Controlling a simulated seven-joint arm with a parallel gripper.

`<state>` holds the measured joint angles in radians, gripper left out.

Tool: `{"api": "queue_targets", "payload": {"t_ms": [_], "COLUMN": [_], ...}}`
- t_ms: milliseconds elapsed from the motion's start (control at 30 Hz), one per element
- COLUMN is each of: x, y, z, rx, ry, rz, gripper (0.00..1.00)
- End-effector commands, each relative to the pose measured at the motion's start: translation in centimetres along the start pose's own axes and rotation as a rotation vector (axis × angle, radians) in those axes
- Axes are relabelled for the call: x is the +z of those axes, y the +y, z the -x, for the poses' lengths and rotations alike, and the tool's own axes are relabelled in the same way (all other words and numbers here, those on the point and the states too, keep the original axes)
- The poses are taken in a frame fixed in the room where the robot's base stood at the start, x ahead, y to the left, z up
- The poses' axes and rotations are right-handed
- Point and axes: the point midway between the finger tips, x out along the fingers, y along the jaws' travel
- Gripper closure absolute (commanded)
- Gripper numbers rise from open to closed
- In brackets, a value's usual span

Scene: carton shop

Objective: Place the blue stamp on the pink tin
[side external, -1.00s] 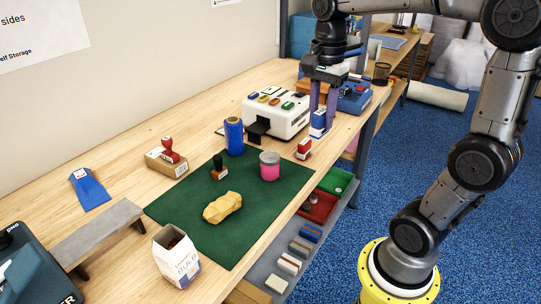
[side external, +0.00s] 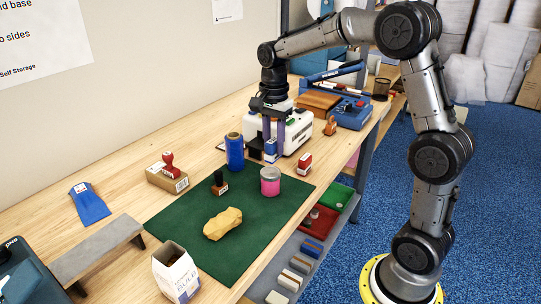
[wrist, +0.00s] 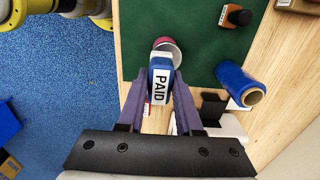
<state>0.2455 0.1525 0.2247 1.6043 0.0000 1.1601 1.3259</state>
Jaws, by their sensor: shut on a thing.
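My gripper (side external: 273,141) is shut on the blue stamp (side external: 271,151). The stamp is blue and white and hangs upright between the fingers. In the wrist view, the blue stamp (wrist: 161,80) shows a white "PAID" label between the purple fingers. The pink tin (side external: 270,182) stands on the green mat near its right edge. It has a grey top and a pink band. In the side view, the stamp is above and behind the tin, apart from it. In the wrist view, the pink tin (wrist: 168,45) is partly hidden behind the stamp.
A white machine (side external: 295,132) is behind my gripper. The tin's top is clear.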

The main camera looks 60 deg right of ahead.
Motion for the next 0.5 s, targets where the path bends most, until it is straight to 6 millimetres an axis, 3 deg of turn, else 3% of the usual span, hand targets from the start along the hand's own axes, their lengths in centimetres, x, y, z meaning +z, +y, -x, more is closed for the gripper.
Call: {"api": "queue_targets", "payload": {"t_ms": [200,400,500], "x": [-0.3,-0.3,-0.3], "y": [-1.2,-1.1,-1.2], "z": [-1.6,-4.2,-4.5], "rx": [0.003,0.002,-0.001], "ry": [-0.001,-0.001,0.0], "rz": [0.0,0.0,0.0], "gripper": [1.0,1.0,1.0]}}
